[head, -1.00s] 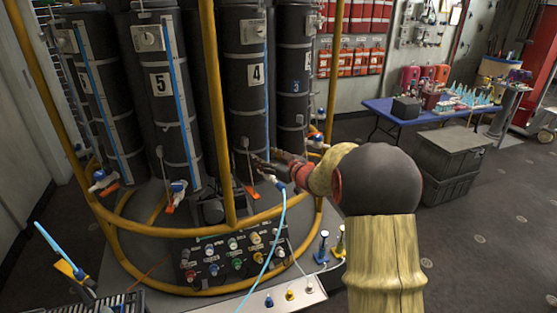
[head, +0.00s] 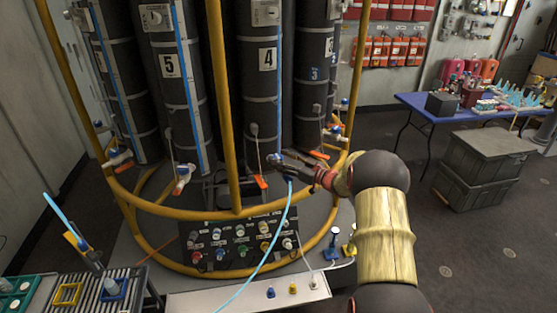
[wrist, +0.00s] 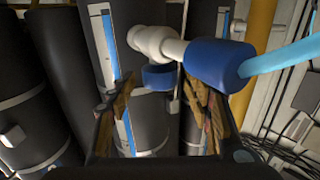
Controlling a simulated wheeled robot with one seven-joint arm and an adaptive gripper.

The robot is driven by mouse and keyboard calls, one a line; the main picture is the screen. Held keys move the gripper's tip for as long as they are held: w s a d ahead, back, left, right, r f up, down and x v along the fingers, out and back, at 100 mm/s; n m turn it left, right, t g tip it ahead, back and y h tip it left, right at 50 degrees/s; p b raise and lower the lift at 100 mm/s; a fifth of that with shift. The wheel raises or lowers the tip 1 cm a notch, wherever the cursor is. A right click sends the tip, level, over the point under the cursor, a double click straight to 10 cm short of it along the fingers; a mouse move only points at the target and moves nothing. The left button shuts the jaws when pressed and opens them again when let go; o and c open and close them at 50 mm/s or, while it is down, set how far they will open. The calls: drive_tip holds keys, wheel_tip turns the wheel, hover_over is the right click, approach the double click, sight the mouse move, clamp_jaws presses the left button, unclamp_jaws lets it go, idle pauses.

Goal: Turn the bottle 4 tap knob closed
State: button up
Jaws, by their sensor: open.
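Bottle 4 is a tall black cylinder (head: 265,95) with a white "4" label, standing inside the yellow ring frame. My gripper (head: 275,161) is low in front of it, at its tap, and hides most of that tap in the head view. In the wrist view, a white tap body (wrist: 157,43) joins a large blue fitting with a light blue hose (wrist: 285,54). A blue knob (wrist: 158,77) hangs under the white body. My open gripper (wrist: 163,105) has one finger on each side of the knob's area; I cannot tell whether either touches it.
The yellow ring frame (head: 170,211) and its upright stand close to my arm. Bottle 5 (head: 170,100) is to the left. A panel of coloured knobs (head: 240,245) lies below. A blue table (head: 415,103) and grey crates (head: 480,165) are at the right.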

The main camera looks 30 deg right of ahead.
drive_tip(key=shift+w+a, duration=0.25)
drive_tip(key=shift+w, duration=0.3)
drive_tip(key=c, duration=1.1)
drive_tip(key=shift+c, duration=0.4)
